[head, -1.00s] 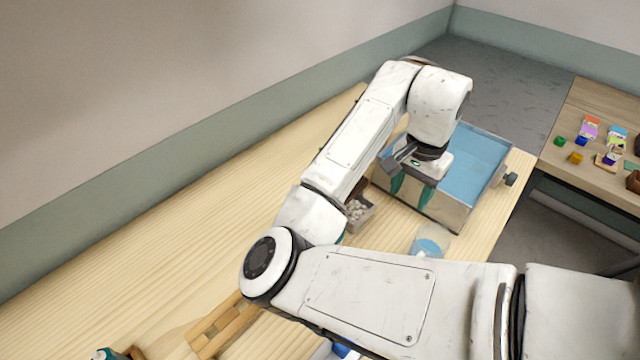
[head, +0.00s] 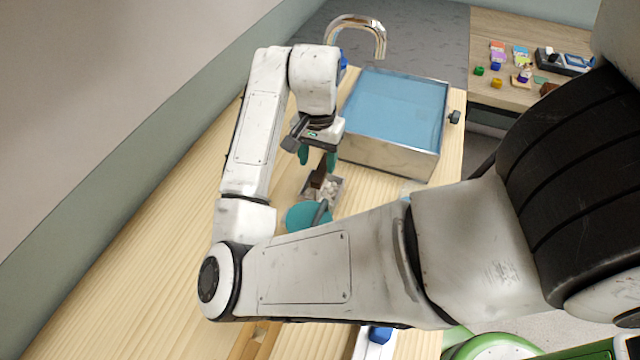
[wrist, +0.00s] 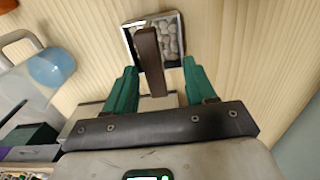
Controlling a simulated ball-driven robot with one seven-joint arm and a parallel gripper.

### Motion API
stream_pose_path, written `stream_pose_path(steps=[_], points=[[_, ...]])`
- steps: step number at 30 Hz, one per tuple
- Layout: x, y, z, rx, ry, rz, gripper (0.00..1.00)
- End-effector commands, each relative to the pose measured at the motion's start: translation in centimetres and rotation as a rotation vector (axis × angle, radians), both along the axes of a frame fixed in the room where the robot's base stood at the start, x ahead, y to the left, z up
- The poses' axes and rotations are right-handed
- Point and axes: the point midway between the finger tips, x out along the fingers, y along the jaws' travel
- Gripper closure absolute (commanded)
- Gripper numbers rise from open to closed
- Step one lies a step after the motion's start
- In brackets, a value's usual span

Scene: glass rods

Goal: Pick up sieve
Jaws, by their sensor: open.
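The sieve (head: 334,190) appears to be the small grey metal-framed tray of pale pebbles left of the water basin. It also shows in the wrist view (wrist: 176,18). A dark brown bar, apparently its handle (wrist: 150,60), stands up from it. My gripper (head: 318,161) is open above the sieve. In the wrist view the green fingers of my gripper (wrist: 160,68) lie on either side of the brown bar, with gaps on both sides. I cannot tell how deep the bar reaches between them. Nothing is gripped.
A metal basin of blue water (head: 395,115) with a tap (head: 358,25) stands right of my gripper. A teal rounded thing (head: 306,217) is close in front of the sieve. A side table (head: 510,85) holds small coloured blocks. The wooden counter's left side is clear.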

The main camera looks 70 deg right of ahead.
Motion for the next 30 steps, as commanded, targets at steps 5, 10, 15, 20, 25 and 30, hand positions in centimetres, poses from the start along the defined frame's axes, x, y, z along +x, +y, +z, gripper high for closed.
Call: stream_pose_path(steps=[5,10,15,20,25,30], points=[[-0.2,0.0,-1.0,0.0,0.001,0.001,0.45],[-0.8,-0.3,-3.2,-0.002,0.004,0.001,0.45],[-0.8,-0.3,-5.0,0.001,0.001,0.002,0.45],[-0.8,-0.3,-5.7,0.001,-0.001,0.0,0.45],[-0.8,-0.3,-5.6,0.001,-0.001,0.0,0.46],[-0.8,-0.3,-5.6,0.001,0.0,0.0,0.62]])
